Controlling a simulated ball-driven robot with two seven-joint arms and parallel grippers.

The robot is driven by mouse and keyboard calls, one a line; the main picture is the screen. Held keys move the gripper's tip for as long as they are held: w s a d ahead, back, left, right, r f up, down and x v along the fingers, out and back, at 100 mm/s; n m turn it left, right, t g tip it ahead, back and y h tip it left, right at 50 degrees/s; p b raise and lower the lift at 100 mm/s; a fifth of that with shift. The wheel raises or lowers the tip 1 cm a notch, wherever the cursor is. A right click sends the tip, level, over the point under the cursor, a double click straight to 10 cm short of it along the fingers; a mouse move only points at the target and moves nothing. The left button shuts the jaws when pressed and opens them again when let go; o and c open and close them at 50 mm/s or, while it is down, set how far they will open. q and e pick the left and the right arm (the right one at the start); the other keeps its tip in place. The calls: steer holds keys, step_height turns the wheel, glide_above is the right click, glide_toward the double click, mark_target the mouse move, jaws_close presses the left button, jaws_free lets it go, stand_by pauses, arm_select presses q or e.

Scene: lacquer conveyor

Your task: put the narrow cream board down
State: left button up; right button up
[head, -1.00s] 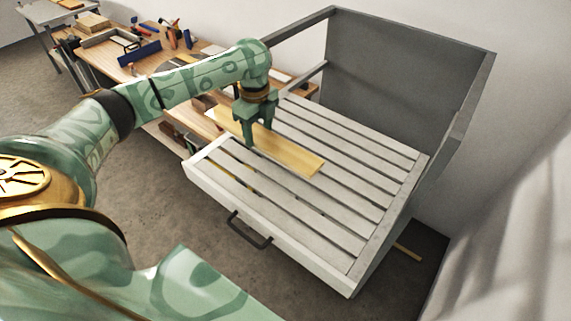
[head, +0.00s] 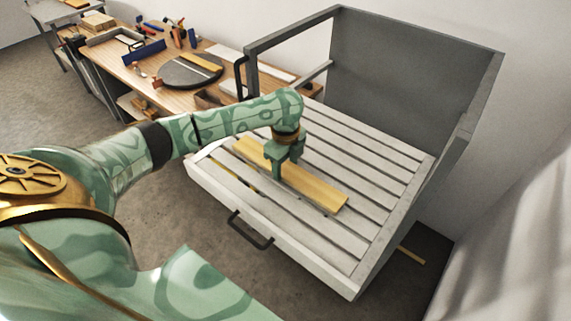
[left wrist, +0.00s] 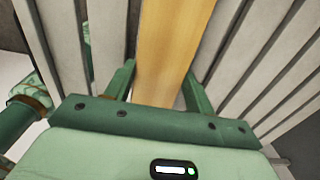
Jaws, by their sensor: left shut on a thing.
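The narrow cream board (head: 320,190) looks yellow-tan in this light. It lies lengthwise along the white slatted rack (head: 310,268), over its left-hand slats. My left gripper (head: 287,170) is shut on the board near its middle, from above. In the left wrist view the board (left wrist: 174,40) runs between the two fingers of the left gripper (left wrist: 160,82), with slats on both sides. The board looks level and very close to the slats; I cannot tell whether it touches them. My right gripper is not in view.
A grey frame with a tall back panel (head: 410,80) surrounds the rack's far side. The rack's front has a dark handle (head: 250,230). Slats right of the board are bare. A workbench (head: 130,62) with tools and a dark round disc (head: 178,74) stands behind left.

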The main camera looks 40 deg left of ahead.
mark_target(286, 169)
arm_select(q)
steer(key=o, duration=1.1)
steer(key=shift+f, duration=0.1)
step_height(286, 169, up, 12)
steer(key=p, duration=0.2)
steer(key=shift+p, duration=0.3)
